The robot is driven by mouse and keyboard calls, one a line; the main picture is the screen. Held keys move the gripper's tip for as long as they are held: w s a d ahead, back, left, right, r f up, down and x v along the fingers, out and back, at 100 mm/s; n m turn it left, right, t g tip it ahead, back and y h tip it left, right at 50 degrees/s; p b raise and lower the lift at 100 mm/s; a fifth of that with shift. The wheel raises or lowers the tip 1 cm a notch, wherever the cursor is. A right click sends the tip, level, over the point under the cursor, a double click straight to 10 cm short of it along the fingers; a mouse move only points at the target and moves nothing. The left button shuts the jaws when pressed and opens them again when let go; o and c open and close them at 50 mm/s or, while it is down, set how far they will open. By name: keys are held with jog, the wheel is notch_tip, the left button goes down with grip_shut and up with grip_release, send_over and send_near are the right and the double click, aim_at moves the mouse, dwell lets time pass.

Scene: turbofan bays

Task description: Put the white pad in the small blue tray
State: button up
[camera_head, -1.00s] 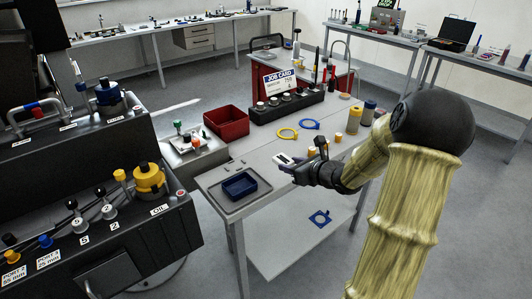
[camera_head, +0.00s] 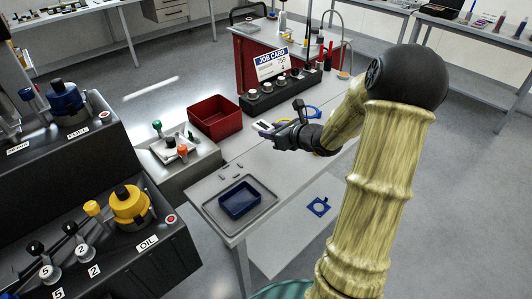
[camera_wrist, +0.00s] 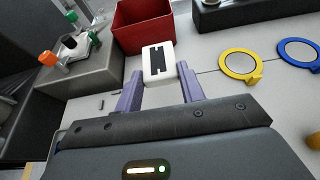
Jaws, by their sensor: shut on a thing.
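The white pad (camera_wrist: 158,62), with a black strip across its face, is held between the two purple fingers of my gripper (camera_wrist: 158,88) in the wrist view. In the head view my gripper (camera_head: 264,130) is above the table, behind and to the right of the small blue tray. The pad shows there only as a small pale patch at the fingertips. The small blue tray (camera_head: 241,212) sits empty on a grey mat-like tray (camera_head: 217,219) at the table's near left corner.
A red bin (camera_head: 215,130) stands at the table's far left, with a black rack (camera_head: 262,104) and job card (camera_head: 272,65) beyond. Yellow (camera_wrist: 240,66) and blue (camera_wrist: 299,53) rings lie right. Black consoles (camera_head: 150,245) stand left of the table.

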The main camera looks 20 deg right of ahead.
jog(key=shift+s, duration=0.1)
send_over(272, 160)
jog(key=shift+f, duration=2.85)
jog(key=shift+f, duration=0.15)
jog(key=shift+f, duration=1.95)
jog(key=shift+f+b, duration=0.2)
jog(key=shift+b, duration=0.1)
jog(key=o, duration=1)
jog(key=shift+c, duration=0.2)
jog(key=shift+r, duration=0.2)
